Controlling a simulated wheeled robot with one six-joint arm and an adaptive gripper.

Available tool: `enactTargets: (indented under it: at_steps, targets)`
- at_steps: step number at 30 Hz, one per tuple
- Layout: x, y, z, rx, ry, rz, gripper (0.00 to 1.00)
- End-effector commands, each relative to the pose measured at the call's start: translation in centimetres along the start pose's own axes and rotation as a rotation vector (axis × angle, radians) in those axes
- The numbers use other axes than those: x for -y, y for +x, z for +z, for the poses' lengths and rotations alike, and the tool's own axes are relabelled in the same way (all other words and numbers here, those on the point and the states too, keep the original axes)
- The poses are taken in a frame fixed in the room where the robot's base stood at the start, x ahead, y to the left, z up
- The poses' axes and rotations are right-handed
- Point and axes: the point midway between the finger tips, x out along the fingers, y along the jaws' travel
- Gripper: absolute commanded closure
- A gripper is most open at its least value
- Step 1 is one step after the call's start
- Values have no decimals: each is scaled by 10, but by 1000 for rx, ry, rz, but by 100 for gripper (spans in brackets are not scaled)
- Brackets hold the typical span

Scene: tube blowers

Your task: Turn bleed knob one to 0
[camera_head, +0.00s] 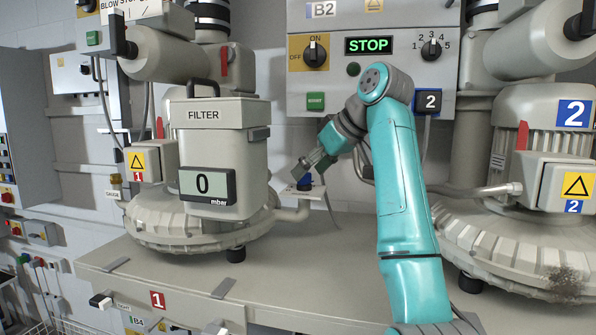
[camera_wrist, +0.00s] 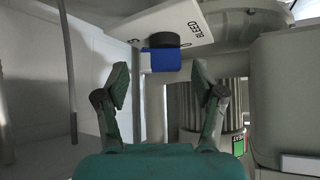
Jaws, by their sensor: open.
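The bleed knob (camera_wrist: 162,60) shows in the wrist view as a blue block with a black round part, against a pale plate (camera_wrist: 190,22) with partly readable lettering that looks like "BLEED". In the head view the small blue and black knob (camera_head: 305,183) is on the pipe at the right of the filter unit. My gripper (camera_wrist: 160,82) is open, its two fingers to the left and right of the knob and a little below it in the wrist view. I see no contact. The gripper (camera_head: 308,168) is just above the knob in the head view. The knob's setting is not readable.
The filter unit (camera_head: 203,150) with a display reading 0 is to the left. A control box (camera_head: 372,60) showing STOP is behind my arm. The blower marked 2 (camera_head: 540,150) is to the right. The bench top (camera_head: 300,260) in front is mostly clear.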

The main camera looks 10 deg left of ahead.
Motion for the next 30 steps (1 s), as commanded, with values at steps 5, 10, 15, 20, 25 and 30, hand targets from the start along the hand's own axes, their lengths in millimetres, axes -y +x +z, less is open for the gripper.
enactTargets:
  at_steps: [5, 10, 15, 20, 25, 30]
  targets:
    - [-2, 6, 5, 0, -1, 1, 31]
    - [-3, 6, 5, -1, -1, 1, 31]
    - [-3, 6, 5, -1, -1, 1, 44]
    - [-3, 6, 5, 0, 0, 0, 84]
    - [-3, 6, 5, 0, -2, -1, 91]
    - [-3, 7, 5, 2, -20, -21, 91]
